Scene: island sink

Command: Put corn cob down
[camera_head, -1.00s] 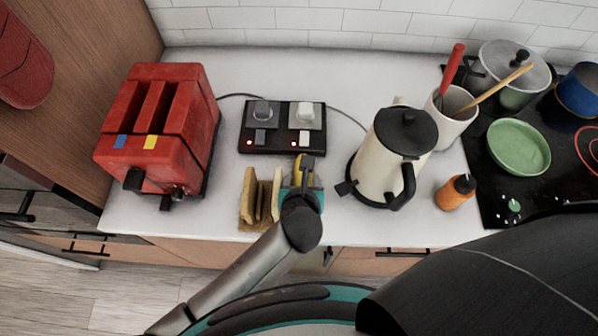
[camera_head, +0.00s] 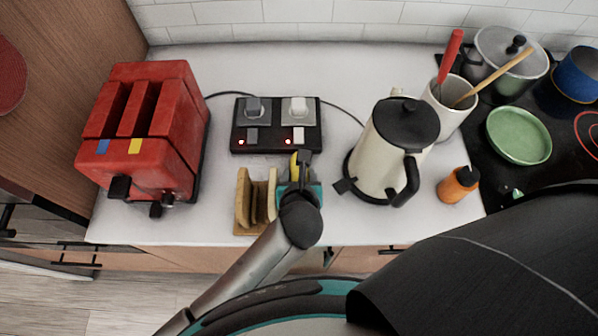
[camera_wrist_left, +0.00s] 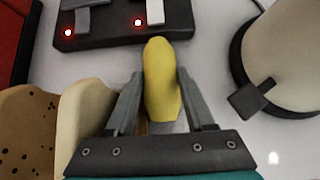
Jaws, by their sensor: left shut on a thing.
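The yellow corn cob (camera_wrist_left: 161,80) is between the two fingers of my left gripper (camera_wrist_left: 160,100) in the wrist view. The gripper is shut on it, and the cob points away toward the black socket strip. In the head view the left gripper (camera_head: 302,175) is over the white counter, just right of a wooden holder with bread slices. Only a small yellow part of the corn cob (camera_head: 293,167) shows there, the rest hidden by the gripper. I cannot tell whether the cob touches the counter. My right gripper is not in view.
The wooden holder with bread (camera_head: 243,212) stands close on the left. The black socket strip (camera_head: 277,138) lies just behind, the cream kettle (camera_head: 380,165) to the right. A red toaster (camera_head: 150,140) stands far left. An orange bottle (camera_head: 457,187) stands right of the kettle. Clear counter lies between toaster and holder.

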